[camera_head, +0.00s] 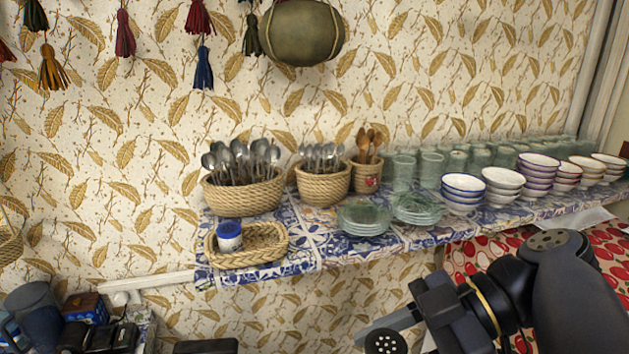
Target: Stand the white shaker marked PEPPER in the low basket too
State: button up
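The low basket (275,243) is a shallow oval of woven straw at the left front of the tiled shelf. A white shaker with a blue lid (229,236) stands upright in its left part; its marking is too small to read. I see no shaker clearly marked PEPPER. My gripper (388,332) is at the bottom, below and in front of the shelf, right of the low basket. One grey finger shows. A dark round dotted disc (385,342) lies by its tip; I cannot tell if it is a shaker's top or part of my arm.
Behind the low basket stand taller baskets of cutlery (243,193). Glass plates (364,218), stacked bowls (462,193) and glasses (431,168) fill the shelf to the right. The right part of the low basket looks empty. Tassels and a round green vessel (303,32) hang above.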

jog(key=w+d+f+m+t+h, duration=0.2)
jog(key=w+f+m+t+h, duration=0.1)
jog(key=w+f, duration=0.5)
jog(key=w+d+f+m+t+h, duration=0.2)
jog(key=w+f+m+t, duration=0.3)
jog(key=w, duration=0.6)
jog(key=w+d+f+m+t+h, duration=0.3)
jog(key=w+f+m, duration=0.4)
jog(key=w+f, duration=0.3)
jog(key=shift+d+f+m+t+h, duration=0.3)
jog(key=shift+f+t, duration=0.25)
jog(key=shift+t, duration=0.25)
